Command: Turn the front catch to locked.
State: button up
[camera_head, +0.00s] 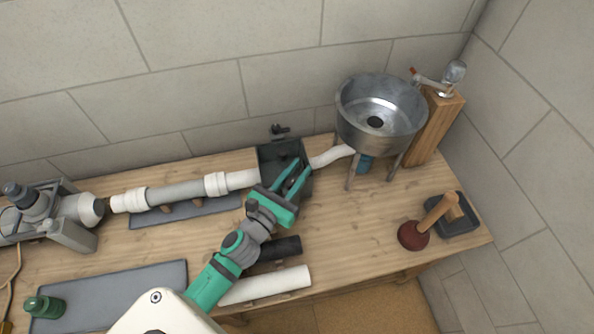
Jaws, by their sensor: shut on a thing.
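A dark grey box (267,156) sits on the workbench between the white pipe and the sink's drain. A small dark catch (279,130) shows at its back edge. My gripper (292,178) reaches over the front side of the box, its teal fingers pointing to the back right. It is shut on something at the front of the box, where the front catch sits. The front catch itself is hidden by the fingers, so I cannot tell its angle.
A metal sink (381,107) stands on legs to the right, near a wooden block (436,125). A plunger (414,235) lies at the right. Loose pipes (272,284) lie near the front edge.

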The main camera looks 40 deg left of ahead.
aim_at(287, 187)
jog(key=shift+f, duration=0.15)
jog(key=o, duration=1.1)
jog(key=shift+c, duration=0.2)
jog(key=s, duration=1)
jog(key=shift+s+d, duration=0.4)
